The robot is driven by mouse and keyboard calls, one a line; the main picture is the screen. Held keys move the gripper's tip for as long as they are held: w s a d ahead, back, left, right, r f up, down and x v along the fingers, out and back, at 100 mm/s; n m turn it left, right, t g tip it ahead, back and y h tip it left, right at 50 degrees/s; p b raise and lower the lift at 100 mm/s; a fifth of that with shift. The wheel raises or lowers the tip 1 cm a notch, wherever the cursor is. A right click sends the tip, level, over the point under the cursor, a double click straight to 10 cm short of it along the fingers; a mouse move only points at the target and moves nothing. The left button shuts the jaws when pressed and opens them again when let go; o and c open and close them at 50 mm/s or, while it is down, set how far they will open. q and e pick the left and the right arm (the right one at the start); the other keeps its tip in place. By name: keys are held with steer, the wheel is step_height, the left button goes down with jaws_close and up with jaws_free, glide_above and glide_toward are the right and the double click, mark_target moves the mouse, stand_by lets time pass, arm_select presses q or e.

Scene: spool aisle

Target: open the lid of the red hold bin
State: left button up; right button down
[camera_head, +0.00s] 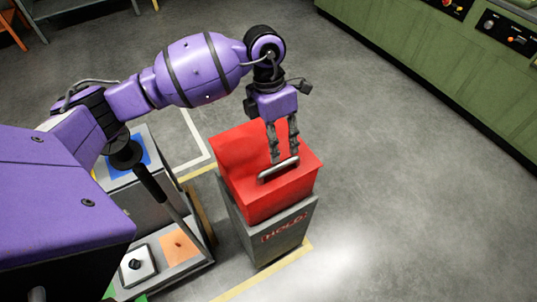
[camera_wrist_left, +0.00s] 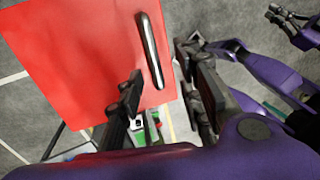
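The red hold bin has a grey body (camera_head: 275,235) marked HOLD and a bulky red lid (camera_head: 245,155) that looks shut on top of it. A silver bar handle (camera_head: 278,170) lies on the lid. In the left wrist view, the red lid (camera_wrist_left: 75,60) fills the upper left, with the handle (camera_wrist_left: 149,50) near its edge. My left gripper (camera_head: 284,157) points down over the handle. Its fingers are apart, and the handle shows between them in the left wrist view (camera_wrist_left: 162,80); I cannot tell whether they touch it. My right gripper (camera_wrist_left: 290,22) shows small at the upper right there.
A grey cart (camera_head: 180,268) with a blue patch, an orange patch and a white item stands close left of the bin. Green cabinets (camera_head: 440,60) line the upper right. The floor right of the bin is clear.

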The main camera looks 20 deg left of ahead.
mark_target(277, 165)
arm_select(q)
steer(key=x, duration=0.4)
steer(key=a+x, duration=0.1)
steer(key=x, duration=0.2)
steer(key=shift+w+f, duration=0.1)
steer(key=shift+f, duration=0.15)
jaws_close()
